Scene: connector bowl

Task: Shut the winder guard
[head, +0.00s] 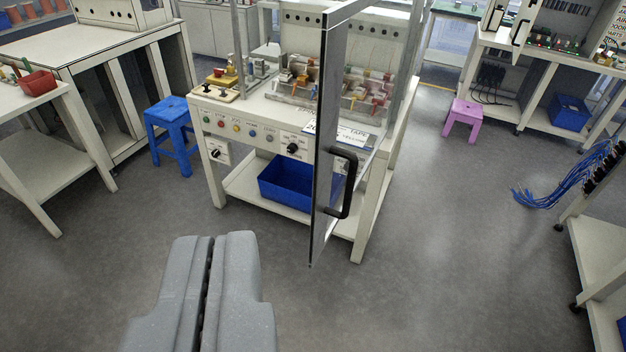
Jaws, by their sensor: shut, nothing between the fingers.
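The winder guard (324,180) is a clear panel door in a dark and grey frame. It stands open, swung out from the front of the winder bench (262,110) toward me, so I see it nearly edge-on. Its black handle (345,183) is on the right face of the door. Behind it, the winder (345,85) with coloured parts sits on the bench top. My gripper (222,240) is at the lower left, shut and empty, in front of the bench and apart from the door and its handle.
A blue bin (285,182) sits on the bench's lower shelf. A blue stool (170,132) stands left of the bench, a purple stool (463,119) to the right. A rack with blue cables (565,185) is at the right edge. The floor (450,270) between is clear.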

